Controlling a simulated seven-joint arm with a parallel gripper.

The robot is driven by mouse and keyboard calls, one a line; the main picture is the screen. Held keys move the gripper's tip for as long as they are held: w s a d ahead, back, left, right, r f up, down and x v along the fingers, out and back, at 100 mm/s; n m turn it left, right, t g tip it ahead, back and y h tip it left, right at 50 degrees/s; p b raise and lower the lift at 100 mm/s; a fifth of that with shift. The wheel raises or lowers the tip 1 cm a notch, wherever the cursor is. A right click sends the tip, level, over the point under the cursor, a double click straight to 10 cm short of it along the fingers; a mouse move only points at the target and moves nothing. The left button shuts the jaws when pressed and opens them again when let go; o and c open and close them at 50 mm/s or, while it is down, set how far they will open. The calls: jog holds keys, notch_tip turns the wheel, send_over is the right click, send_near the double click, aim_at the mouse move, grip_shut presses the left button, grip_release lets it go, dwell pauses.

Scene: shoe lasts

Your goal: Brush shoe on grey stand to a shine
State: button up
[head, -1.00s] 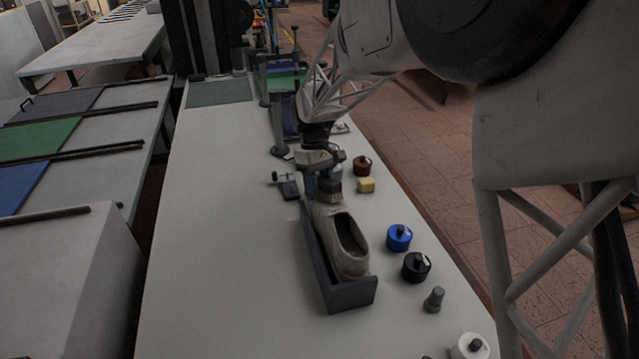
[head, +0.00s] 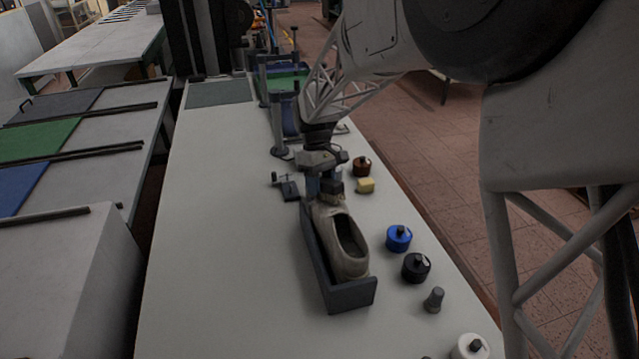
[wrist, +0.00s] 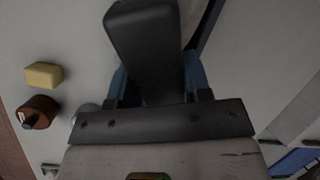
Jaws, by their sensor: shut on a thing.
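A beige-grey shoe (head: 345,244) lies in the dark grey stand (head: 347,297), an open trough on the table, in the head view. Its opening faces up on the near part and its toe points to the far end. My gripper (head: 323,184) is above the toe end, pointing down, shut on a dark brush (head: 334,188). The brush is at the toe; whether it touches is too small to tell. In the wrist view my gripper's blue fingers (wrist: 156,84) flank the brush's dark body (wrist: 148,45), which hides most of the shoe.
Right of the stand are a brown tin (head: 362,166), a yellow sponge (head: 365,186), a blue tin (head: 398,239), a black tin (head: 415,268), a grey knob-like piece (head: 433,300) and a white tin (head: 470,347). A small dark tool (head: 289,190) lies left. The left tabletop is clear.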

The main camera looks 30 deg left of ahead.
aim_at(330, 183)
jog(key=shift+r, duration=0.1)
jog(key=shift+s+d+r, duration=0.15)
jog(key=shift+s+d, duration=0.1)
jog(key=shift+d, duration=0.35)
jog(key=shift+d+r, duration=0.1)
jog(key=shift+s+d+r, duration=0.1)
jog(key=shift+s+d, duration=0.15)
jog(key=shift+d, duration=0.2)
dwell(0.3)
jog(key=shift+d, duration=0.1)
jog(key=shift+s+d+r, duration=0.2)
jog(key=shift+d+r, duration=0.15)
jog(key=shift+d, duration=0.15)
jog(key=shift+s+d, duration=0.1)
